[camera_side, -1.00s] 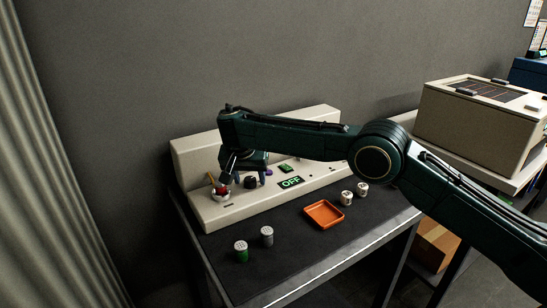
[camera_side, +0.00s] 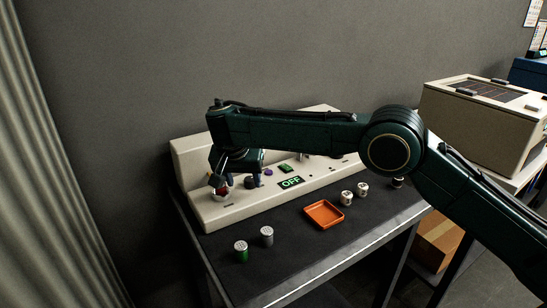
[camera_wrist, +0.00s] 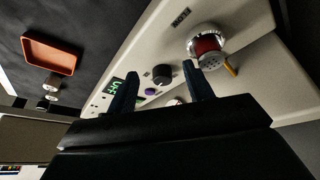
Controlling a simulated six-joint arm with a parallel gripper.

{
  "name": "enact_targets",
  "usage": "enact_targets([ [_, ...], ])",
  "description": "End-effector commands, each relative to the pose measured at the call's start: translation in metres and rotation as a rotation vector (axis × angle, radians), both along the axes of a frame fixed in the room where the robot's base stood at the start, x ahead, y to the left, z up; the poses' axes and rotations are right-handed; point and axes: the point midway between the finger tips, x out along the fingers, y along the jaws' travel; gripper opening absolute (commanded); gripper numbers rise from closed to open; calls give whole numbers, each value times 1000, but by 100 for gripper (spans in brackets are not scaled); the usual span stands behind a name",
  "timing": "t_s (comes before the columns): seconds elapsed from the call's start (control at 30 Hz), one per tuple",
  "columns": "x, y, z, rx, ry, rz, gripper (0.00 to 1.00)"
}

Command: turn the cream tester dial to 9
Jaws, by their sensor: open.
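The cream tester (camera_side: 215,213) is a long sloped console on the black bench. Its black dial (camera_side: 251,182) sits left of a lit green OFF display (camera_side: 291,182). In the wrist view the dial (camera_wrist: 162,74) shows between my two finger lines, beyond the tips. My gripper (camera_side: 236,176) is open and empty above the tester's left end; it also shows in the wrist view (camera_wrist: 161,82). The dial's pointer and scale are too small to read, and the arm covers part of the tester.
A red-topped part in a silver cup (camera_wrist: 208,44) stands beside the dial, close to one finger. An orange tray (camera_side: 324,214), a green-sided can (camera_side: 241,251), a grey can (camera_side: 267,236) and several small cans lie in front. A purple button (camera_wrist: 150,91) is near the dial.

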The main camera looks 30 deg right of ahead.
Motion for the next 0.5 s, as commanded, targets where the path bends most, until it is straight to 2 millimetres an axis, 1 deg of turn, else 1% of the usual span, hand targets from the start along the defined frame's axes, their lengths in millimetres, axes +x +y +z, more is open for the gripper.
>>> enact_targets([
  [0.03,-6,7,1,0,2,7,52],
  [0.17,-20,20,1,0,0,6,52],
  [0.3,-36,37,1,0,0,6,52],
  [0.5,-53,52,0,1,1,4,52],
])
